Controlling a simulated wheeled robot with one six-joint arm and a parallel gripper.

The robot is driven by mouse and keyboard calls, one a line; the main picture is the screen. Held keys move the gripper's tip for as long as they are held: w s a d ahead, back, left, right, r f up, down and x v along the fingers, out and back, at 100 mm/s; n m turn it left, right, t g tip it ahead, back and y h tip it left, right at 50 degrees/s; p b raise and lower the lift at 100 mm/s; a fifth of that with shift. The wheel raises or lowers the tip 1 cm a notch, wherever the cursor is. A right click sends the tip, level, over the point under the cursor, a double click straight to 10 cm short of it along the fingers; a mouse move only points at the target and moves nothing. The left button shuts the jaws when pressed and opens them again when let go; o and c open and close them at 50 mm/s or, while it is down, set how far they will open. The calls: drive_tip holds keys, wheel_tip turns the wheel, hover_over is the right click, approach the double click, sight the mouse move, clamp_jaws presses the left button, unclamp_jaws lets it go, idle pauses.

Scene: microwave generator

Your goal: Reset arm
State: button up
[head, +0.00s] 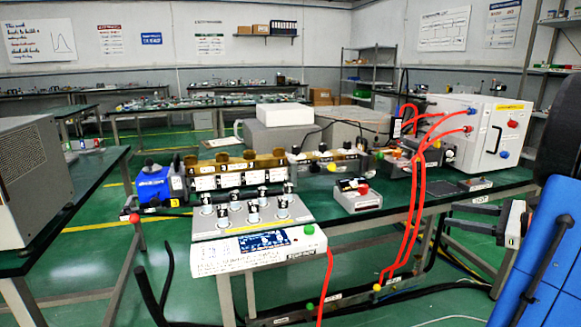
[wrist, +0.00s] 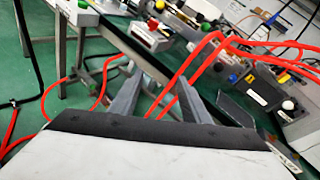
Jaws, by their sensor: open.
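My gripper (head: 462,211) shows at the right of the head view, beside the right end of the green-topped bench (head: 480,180). Its two grey fingers point left and stand apart, with nothing between them. In the wrist view my gripper (wrist: 160,82) also shows two spread, empty fingers, with red hoses and the bench edge beyond them. My blue body part fills the lower right of the head view.
Red hoses (head: 419,200) hang from a white box (head: 468,132) past the bench front, left of my gripper. A panel of knobs (head: 252,212) and a white control box (head: 258,248) stand at the bench's left. Cables lie on the green floor (head: 440,300).

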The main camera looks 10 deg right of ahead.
drive_tip(key=s+a+f+n+g, duration=0.15)
drive_tip(key=a+n+g, duration=0.25)
drive_tip(key=a, duration=0.7)
drive_tip(key=s+a+f+n+g, duration=0.1)
drive_tip(key=a+f+n+g, duration=0.3)
drive_tip(key=a, duration=0.7)
drive_tip(key=s+a+f+n+h, duration=0.2)
drive_tip(key=s+a+n+h, duration=0.5)
drive_tip(key=s+a+n, duration=0.4)
drive_tip(key=shift+s+f+n+g+h, duration=0.35)
drive_tip(key=shift+s+n, duration=1.65)
drive_tip(key=shift+n, duration=1.5)
